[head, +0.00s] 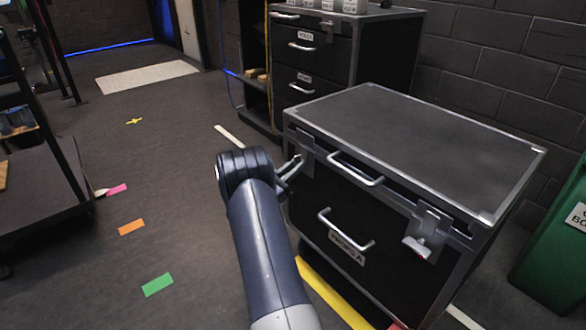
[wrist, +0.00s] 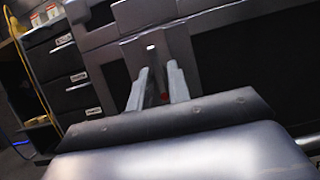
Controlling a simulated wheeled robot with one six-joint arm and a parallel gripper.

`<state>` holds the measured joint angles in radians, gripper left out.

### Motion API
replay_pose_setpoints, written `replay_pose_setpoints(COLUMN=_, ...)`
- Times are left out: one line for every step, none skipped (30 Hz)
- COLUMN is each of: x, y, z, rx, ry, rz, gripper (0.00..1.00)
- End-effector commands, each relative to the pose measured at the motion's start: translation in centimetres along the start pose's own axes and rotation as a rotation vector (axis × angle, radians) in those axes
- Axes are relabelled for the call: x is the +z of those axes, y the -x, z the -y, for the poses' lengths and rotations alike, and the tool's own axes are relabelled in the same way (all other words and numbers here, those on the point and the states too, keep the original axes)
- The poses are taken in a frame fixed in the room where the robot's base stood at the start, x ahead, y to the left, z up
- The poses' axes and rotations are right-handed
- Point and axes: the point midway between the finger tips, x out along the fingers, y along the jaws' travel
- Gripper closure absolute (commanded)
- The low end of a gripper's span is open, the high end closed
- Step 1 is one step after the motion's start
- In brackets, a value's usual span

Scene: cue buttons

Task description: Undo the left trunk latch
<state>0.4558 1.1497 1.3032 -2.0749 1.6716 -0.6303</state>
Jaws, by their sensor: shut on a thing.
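The black trunk (head: 420,140) with grey metal edges stands right of centre in the head view, its lid down. Its left latch (head: 306,165) is at the left end of the front, partly hidden by my gripper. My gripper (head: 291,167) is at this latch, its fingers pointing toward the trunk front. In the wrist view the latch plate (wrist: 157,47) lies just beyond my fingers, with a small red part between them. My gripper is shut on the left latch; how far its lever is turned is unclear. The right latch (head: 426,236) with a red tip hangs at the front's other end.
The trunk front has a lid handle (head: 356,170) and a lower handle (head: 345,232) above a label. A dark drawer cabinet (head: 325,60) stands behind. A green bin (head: 550,250) is at the right. The floor to the left is mostly open, with coloured markers.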

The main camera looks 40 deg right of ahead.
Motion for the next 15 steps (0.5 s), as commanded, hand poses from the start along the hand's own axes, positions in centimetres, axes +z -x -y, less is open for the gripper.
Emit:
replay_pose_setpoints(x=-0.19, y=0.09, z=0.07, rx=-0.001, ry=0.002, rz=-0.003, gripper=1.0)
replay_pose_setpoints(x=-0.19, y=0.09, z=0.07, rx=-0.001, ry=0.001, rz=-0.003, gripper=1.0)
replay_pose_setpoints(x=-0.19, y=0.09, z=0.07, rx=-0.001, ry=0.002, rz=-0.003, gripper=1.0)
replay_pose_setpoints(x=-0.19, y=0.09, z=0.07, rx=-0.001, ry=0.002, rz=-0.003, gripper=1.0)
replay_pose_setpoints(x=-0.19, y=0.09, z=0.07, rx=-0.001, ry=0.002, rz=-0.003, gripper=1.0)
replay_pose_setpoints(x=-0.19, y=0.09, z=0.07, rx=-0.001, ry=0.002, rz=-0.003, gripper=1.0)
replay_pose_setpoints(x=-0.19, y=0.09, z=0.07, rx=-0.001, ry=0.002, rz=-0.003, gripper=1.0)
replay_pose_setpoints(x=-0.19, y=0.09, z=0.07, rx=-0.001, ry=0.002, rz=-0.003, gripper=1.0)
replay_pose_setpoints(x=-0.19, y=0.09, z=0.07, rx=-0.001, ry=0.002, rz=-0.003, gripper=1.0)
replay_pose_setpoints(x=-0.19, y=0.09, z=0.07, rx=-0.001, ry=0.003, rz=-0.003, gripper=0.81)
replay_pose_setpoints(x=-0.2, y=0.09, z=0.07, rx=-0.001, ry=0.003, rz=-0.003, gripper=0.79)
replay_pose_setpoints(x=-0.19, y=0.09, z=0.07, rx=0.0, ry=0.003, rz=-0.003, gripper=0.76)
replay_pose_setpoints(x=-0.18, y=0.08, z=0.06, rx=0.0, ry=0.002, rz=-0.003, gripper=0.73)
replay_pose_setpoints(x=-0.16, y=0.07, z=0.05, rx=0.0, ry=0.002, rz=-0.002, gripper=0.71)
replay_pose_setpoints(x=-0.14, y=0.06, z=0.05, rx=0.0, ry=0.002, rz=-0.002, gripper=0.71)
